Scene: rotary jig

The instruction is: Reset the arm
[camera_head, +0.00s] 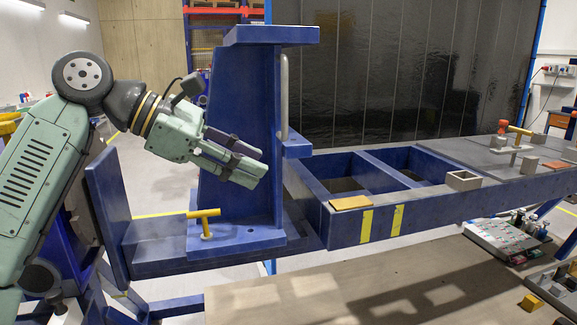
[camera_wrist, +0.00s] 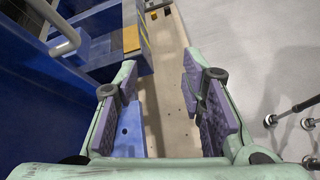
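My gripper (camera_head: 246,160) is raised in front of the blue upright of the jig (camera_head: 238,200) in the head view. Its two fingers point right and slightly down. In the wrist view my gripper (camera_wrist: 161,105) has its purple-lined fingers apart, with nothing between them. Past the gap I see the blue base and a beige board. A yellow T-handle (camera_head: 205,216) stands on the jig's base, below my gripper and apart from it.
A blue frame (camera_head: 340,217) runs right from the jig, with a grey plate holding small blocks and another yellow handle (camera_head: 520,131). A grey vertical bar (camera_head: 284,95) is on the upright's right side. A beige board (camera_head: 300,300) lies in front. A tray of small parts (camera_head: 505,237) is at right.

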